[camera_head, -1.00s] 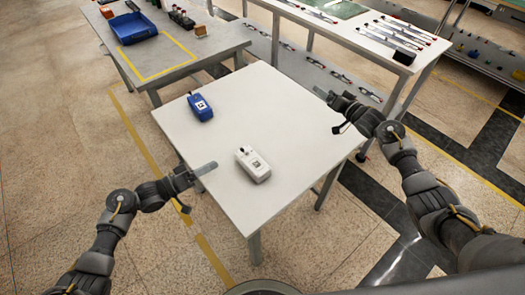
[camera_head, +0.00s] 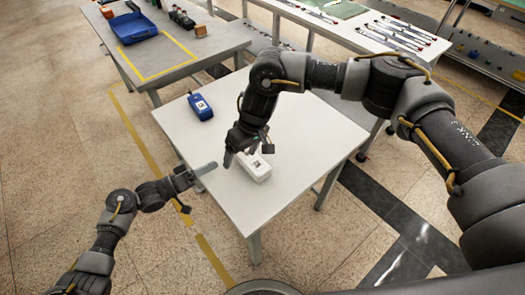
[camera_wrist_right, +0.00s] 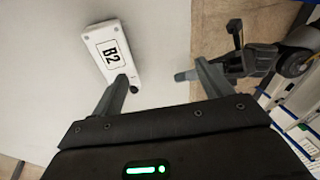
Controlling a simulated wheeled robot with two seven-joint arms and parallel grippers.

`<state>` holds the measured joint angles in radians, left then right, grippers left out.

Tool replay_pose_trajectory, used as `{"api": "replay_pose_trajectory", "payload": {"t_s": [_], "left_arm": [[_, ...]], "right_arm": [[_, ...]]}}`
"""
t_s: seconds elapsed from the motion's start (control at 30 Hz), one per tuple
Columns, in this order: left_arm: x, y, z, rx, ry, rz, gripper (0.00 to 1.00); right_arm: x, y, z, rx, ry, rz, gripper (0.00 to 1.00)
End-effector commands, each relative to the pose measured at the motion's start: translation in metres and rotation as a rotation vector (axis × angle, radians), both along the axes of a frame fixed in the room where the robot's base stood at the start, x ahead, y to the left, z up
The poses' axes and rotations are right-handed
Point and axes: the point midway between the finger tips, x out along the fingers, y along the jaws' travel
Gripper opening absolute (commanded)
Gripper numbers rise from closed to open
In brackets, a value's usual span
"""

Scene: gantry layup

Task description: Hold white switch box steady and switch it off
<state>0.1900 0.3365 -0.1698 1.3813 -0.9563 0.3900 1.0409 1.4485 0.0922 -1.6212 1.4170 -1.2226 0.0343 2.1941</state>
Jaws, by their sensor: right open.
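The white switch box (camera_head: 257,171), marked B2, lies on the white table. In the right wrist view the box (camera_wrist_right: 97,38) is at upper left, and a small dark knob (camera_wrist_right: 134,89) shows at its near end, partly behind a finger. My right gripper (camera_head: 239,156) is open and points down just left of the box. In its wrist view one finger overlaps the box's near end; contact cannot be told. My left gripper (camera_head: 206,168) is at the table's left edge, apart from the box. Its fingers are seen edge-on, so its opening is unclear.
A blue switch box (camera_head: 200,106) stands toward the back left of the white table (camera_head: 320,150). A grey bench with a blue bin (camera_head: 133,28) is behind at left, and a tool bench (camera_head: 350,35) behind at right. The table's right side is clear.

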Motion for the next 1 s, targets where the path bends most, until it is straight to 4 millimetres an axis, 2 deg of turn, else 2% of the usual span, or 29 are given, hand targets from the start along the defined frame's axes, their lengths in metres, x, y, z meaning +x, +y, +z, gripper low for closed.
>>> {"api": "replay_pose_trajectory", "payload": {"t_s": [0.03,0.13,0.3,0.57,1.0], "left_arm": [[0.0,0.0,0.0,0.0,0.0,0.0,0.36],[0.0,0.0,0.0,0.0,0.0,0.0,0.36],[0.0,0.0,0.0,0.0,0.0,0.0,0.36],[0.0,0.0,0.0,0.0,0.0,0.0,0.36],[0.0,0.0,0.0,0.0,0.0,0.0,0.36]], "right_arm": [[0.001,-0.014,-0.001,-0.079,-0.017,-0.007,0.78],[0.002,-0.038,-0.003,-0.198,-0.04,-0.035,0.78],[0.005,-0.059,-0.002,-0.292,-0.063,-0.063,0.78],[0.004,-0.061,-0.011,-0.303,-0.062,-0.068,0.78],[0.004,-0.061,-0.083,-0.302,-0.062,-0.067,0.78]]}}
